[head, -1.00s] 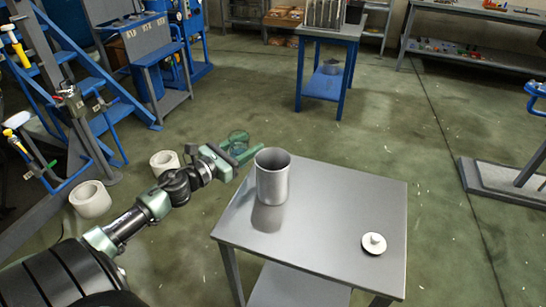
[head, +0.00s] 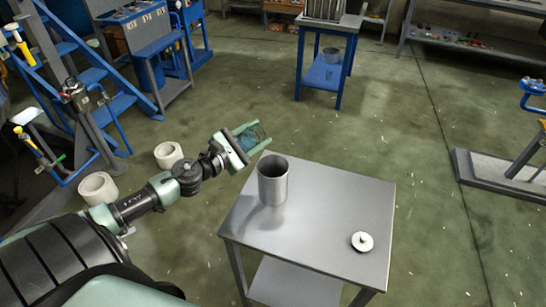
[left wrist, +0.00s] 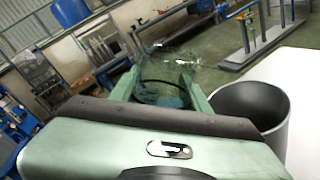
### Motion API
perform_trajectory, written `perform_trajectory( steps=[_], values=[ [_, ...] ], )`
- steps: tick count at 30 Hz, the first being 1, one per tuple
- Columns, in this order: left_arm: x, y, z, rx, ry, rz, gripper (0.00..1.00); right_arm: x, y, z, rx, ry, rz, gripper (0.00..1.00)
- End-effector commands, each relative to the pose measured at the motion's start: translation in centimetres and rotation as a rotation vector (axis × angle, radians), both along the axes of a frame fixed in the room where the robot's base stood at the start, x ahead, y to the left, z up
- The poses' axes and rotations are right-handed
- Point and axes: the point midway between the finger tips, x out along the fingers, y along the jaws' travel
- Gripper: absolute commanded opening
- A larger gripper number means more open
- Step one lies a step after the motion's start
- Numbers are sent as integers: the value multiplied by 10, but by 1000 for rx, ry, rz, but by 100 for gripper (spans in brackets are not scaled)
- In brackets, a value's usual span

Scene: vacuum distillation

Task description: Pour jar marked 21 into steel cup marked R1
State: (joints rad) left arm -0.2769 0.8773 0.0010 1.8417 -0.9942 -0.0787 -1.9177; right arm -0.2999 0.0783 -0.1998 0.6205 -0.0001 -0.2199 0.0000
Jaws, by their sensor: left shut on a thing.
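A clear glass jar (head: 251,137) with a bluish content sits between the fingers of my left gripper (head: 254,138), which is shut on it. In the left wrist view the jar (left wrist: 163,78) shows between the green fingers; no mark on it can be read. The steel cup (head: 273,183) stands upright and open on the grey metal table, and its dark inside shows. No mark can be read on it either. My left gripper is up and just left of and behind the cup's rim. In the left wrist view the cup (left wrist: 252,105) is right of the jar, apart from it. My right gripper is not in view.
A white round lid (head: 362,241) with a knob lies at the right of the grey table (head: 320,215). The rest of the tabletop is clear. Blue stairs (head: 85,75) are further left.

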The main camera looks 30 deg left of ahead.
Motion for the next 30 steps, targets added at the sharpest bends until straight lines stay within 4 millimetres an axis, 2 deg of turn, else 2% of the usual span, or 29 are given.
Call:
perform_trajectory(
  steps=[1, 2, 4, 10, 30],
  values=[
    [0, -2, 11, 25, -2, -1, 0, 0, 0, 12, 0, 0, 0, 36],
    [0, -3, 13, 39, -2, 0, 0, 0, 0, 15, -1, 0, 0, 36],
    [0, -3, 1, 74, -2, 0, 0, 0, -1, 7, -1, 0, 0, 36],
    [0, -4, -3, 172, -4, 1, 0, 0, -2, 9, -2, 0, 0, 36],
    [0, -3, 2, 265, -7, 1, 0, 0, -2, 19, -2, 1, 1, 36]
  ],
)
